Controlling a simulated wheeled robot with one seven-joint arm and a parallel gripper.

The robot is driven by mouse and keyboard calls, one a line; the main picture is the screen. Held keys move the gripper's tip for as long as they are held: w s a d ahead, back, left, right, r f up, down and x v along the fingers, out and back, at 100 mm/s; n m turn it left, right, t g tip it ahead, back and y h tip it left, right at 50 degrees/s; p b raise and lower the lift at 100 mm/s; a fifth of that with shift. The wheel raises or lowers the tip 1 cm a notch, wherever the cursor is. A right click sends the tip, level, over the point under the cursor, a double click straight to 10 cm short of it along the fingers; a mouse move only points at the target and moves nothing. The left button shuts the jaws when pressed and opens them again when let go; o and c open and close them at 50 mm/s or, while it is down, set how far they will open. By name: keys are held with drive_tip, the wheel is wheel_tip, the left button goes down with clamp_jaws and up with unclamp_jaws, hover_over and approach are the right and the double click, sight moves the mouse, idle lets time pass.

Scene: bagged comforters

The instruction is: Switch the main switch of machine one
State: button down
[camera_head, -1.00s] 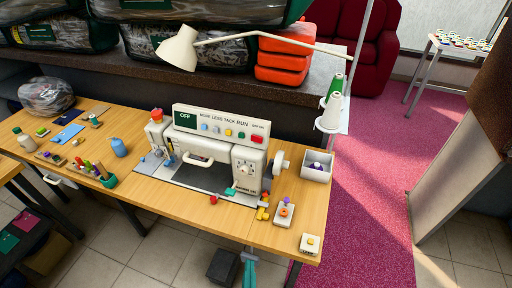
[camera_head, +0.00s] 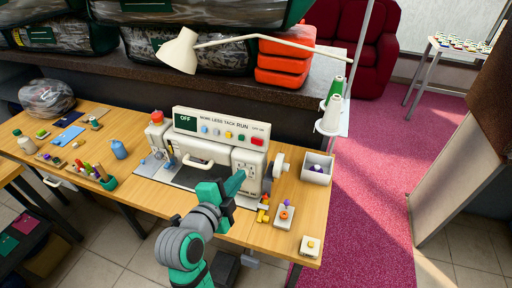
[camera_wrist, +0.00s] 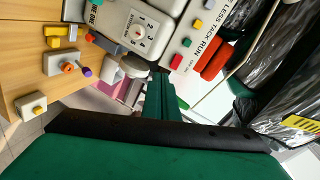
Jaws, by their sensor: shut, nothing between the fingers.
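Machine one is the white sewing machine (camera_head: 205,152) on the wooden table. Its long top panel (camera_head: 221,118) has a green OFF display (camera_head: 186,121), a row of coloured buttons and a red switch (camera_head: 258,141) under "OFF ON" at the right end. My teal gripper (camera_head: 236,182) is shut and empty, in front of the machine's right-hand dial face. Its fingers also show in the wrist view (camera_wrist: 161,84). Whether they touch the machine cannot be told.
A handwheel (camera_head: 280,163) sticks out at the machine's right. A small control box (camera_head: 284,215), a yellow-button box (camera_head: 310,246) and a white bin (camera_head: 317,169) stand on the right of the table. Thread cones (camera_head: 330,116) and a lamp (camera_head: 180,50) stand behind.

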wheel_tip(320, 180, up, 5)
drive_tip(key=a+m+g, duration=0.1)
drive_tip(key=m, duration=0.3)
approach(260, 143)
drive_tip(key=shift+h, duration=0.4)
drive_tip(key=x, duration=0.5)
drive_tip(key=shift+w+f, duration=0.2)
drive_tip(key=shift+w+d+f, duration=0.15)
drive_tip(key=shift+w+d, duration=0.05)
drive_tip(key=shift+w, duration=0.3)
